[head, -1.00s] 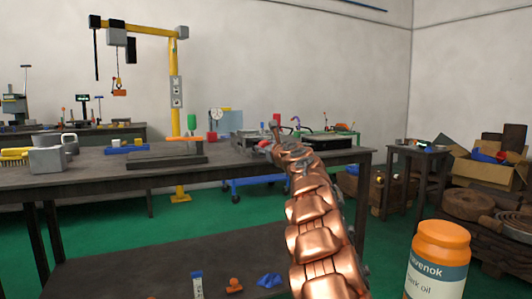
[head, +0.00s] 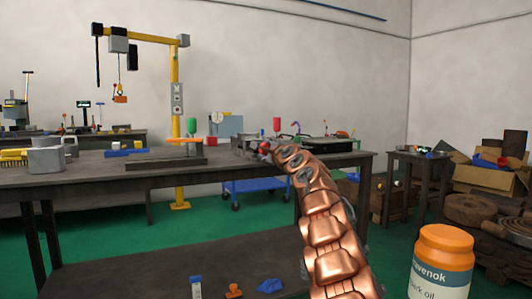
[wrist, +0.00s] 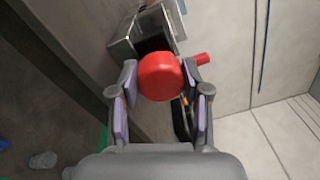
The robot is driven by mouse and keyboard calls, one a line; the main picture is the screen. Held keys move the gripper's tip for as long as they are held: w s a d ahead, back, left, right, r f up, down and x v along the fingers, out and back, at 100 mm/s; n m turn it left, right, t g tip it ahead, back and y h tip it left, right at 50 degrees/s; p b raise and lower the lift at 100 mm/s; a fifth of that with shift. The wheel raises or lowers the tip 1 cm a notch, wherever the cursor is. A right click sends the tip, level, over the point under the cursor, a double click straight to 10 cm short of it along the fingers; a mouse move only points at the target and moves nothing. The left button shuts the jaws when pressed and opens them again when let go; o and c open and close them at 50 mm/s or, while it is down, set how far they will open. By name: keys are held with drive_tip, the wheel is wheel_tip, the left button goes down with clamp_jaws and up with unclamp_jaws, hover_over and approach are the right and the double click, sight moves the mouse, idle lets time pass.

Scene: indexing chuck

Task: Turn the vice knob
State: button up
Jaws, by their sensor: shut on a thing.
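The red round vice knob (wrist: 160,72) is in the middle of the wrist view, in front of a grey metal block (wrist: 146,32) that looks like the vice body. My gripper (wrist: 161,88) has one finger on each side of the knob and is shut on it. In the head view, the knob (head: 266,147) is a small red spot at the end of my copper-coloured arm, over the long dark table. My gripper is small there and partly hidden by the arm.
The dark table (head: 90,178) carries a grey box (head: 46,160) and a flat dark block (head: 165,161) at left. A red peg (wrist: 201,59) sticks out right of the knob. An orange-lidded jar (head: 440,265) stands front right.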

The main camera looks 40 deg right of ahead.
drive_tip(key=n, duration=0.5)
drive_tip(key=shift+w+f+n+b, duration=0.1)
drive_tip(key=shift+f+n+b, duration=0.05)
drive_tip(key=shift+n+b, duration=0.2)
drive_tip(key=shift+n+y, duration=0.3)
drive_tip(key=shift+n, duration=2.05)
drive_tip(key=o, duration=1.1)
drive_tip(key=shift+o, duration=0.2)
drive_tip(key=shift+s, duration=0.25)
drive_tip(key=v, duration=1.1)
drive_tip(key=shift+s, duration=0.25)
